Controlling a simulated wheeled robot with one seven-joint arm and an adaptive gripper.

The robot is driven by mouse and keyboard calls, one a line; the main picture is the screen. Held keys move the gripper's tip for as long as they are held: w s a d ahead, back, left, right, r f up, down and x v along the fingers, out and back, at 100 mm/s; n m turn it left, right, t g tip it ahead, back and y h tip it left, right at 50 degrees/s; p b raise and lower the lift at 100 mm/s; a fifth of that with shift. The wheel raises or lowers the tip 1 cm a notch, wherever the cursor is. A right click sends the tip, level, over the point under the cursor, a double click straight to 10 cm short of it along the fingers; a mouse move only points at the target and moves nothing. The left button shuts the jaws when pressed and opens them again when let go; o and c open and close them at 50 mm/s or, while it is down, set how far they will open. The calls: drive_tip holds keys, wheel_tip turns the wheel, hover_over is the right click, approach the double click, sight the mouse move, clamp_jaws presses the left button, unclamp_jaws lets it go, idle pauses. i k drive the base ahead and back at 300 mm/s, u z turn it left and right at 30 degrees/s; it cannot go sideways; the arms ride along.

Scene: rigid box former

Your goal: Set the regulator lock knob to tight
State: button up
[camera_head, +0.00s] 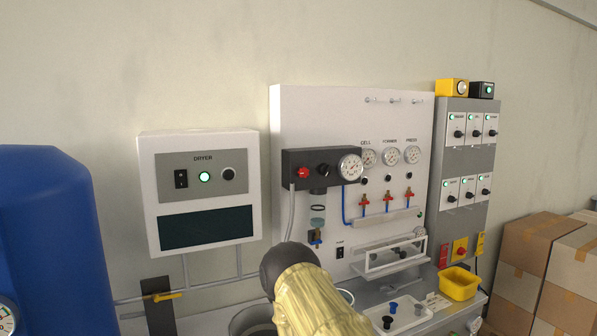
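The regulator is a dark block (293,160) on the white panel, right of the dryer box. It carries a red knob (302,172), a black knob (324,169) and a round white gauge (350,167). I cannot tell which knob is the lock knob, and no tight marking can be read. My arm, pale yellow with a dark rounded part, rises at the bottom centre, below the regulator and apart from it in the picture. No gripper fingers show.
A dryer box (150,215) hangs left of the white panel (300,110). A blue tank (50,240) stands far left. Gauges and red-handled valves (386,200) sit right of the regulator. A clear bowl filter (318,216) hangs below it. A yellow bin (459,284) stands lower right.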

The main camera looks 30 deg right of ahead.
sight(303, 172)
drive_tip(key=z, duration=0.4)
drive_tip(key=i, duration=0.65)
drive_tip(key=z, duration=0.7)
